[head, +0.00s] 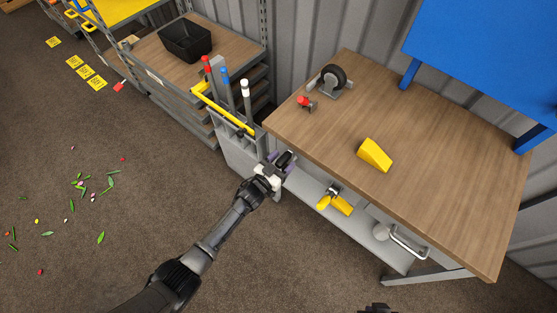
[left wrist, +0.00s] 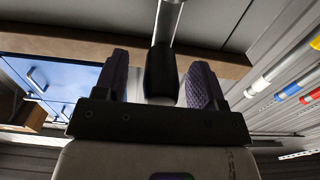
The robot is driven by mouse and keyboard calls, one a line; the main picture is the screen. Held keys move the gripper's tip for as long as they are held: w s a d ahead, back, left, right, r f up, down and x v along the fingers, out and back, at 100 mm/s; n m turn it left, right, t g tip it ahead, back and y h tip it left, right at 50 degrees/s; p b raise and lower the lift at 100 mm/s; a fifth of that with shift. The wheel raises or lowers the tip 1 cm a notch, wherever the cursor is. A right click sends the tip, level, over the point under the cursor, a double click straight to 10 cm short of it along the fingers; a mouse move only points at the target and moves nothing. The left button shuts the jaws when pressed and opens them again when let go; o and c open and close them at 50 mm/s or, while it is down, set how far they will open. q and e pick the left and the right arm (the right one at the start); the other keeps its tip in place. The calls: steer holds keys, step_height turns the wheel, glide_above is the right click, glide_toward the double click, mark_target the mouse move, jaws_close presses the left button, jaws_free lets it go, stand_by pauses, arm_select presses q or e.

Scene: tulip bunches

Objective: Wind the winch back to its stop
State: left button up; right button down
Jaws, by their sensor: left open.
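My left gripper (head: 281,163) is at the near left side of the wooden workbench, just below its top. In the left wrist view its two purple fingers (left wrist: 160,66) stand open on either side of a black grip (left wrist: 161,76). The grip sits on a shiny metal rod (left wrist: 170,22), and gaps show beside it. It looks like a crank handle. The winch body cannot be made out; the gripper and bench edge may hide it. A dark part at the bottom edge of the head view may be my right gripper (head: 376,309); its fingers are not clear.
The workbench (head: 440,200) carries a caster wheel (head: 334,80), a small red-topped part (head: 305,102) and a yellow wedge (head: 375,155). Below are yellow parts (head: 334,203) and a metal handle (head: 408,241). A rack with coloured-topped posts (head: 225,88) stands close left. The carpet is mostly open.

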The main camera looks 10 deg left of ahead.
arm_select(q)
steer(key=shift+s+a+r+p, duration=0.15)
steer(key=shift+s+a+p, duration=0.2)
steer(key=shift+s+p, duration=0.25)
steer(key=p+v, duration=0.2)
steer(key=v, duration=0.1)
steer(key=shift+s, duration=0.15)
steer(key=shift+p+v, duration=0.4)
steer(key=shift+v, duration=0.75)
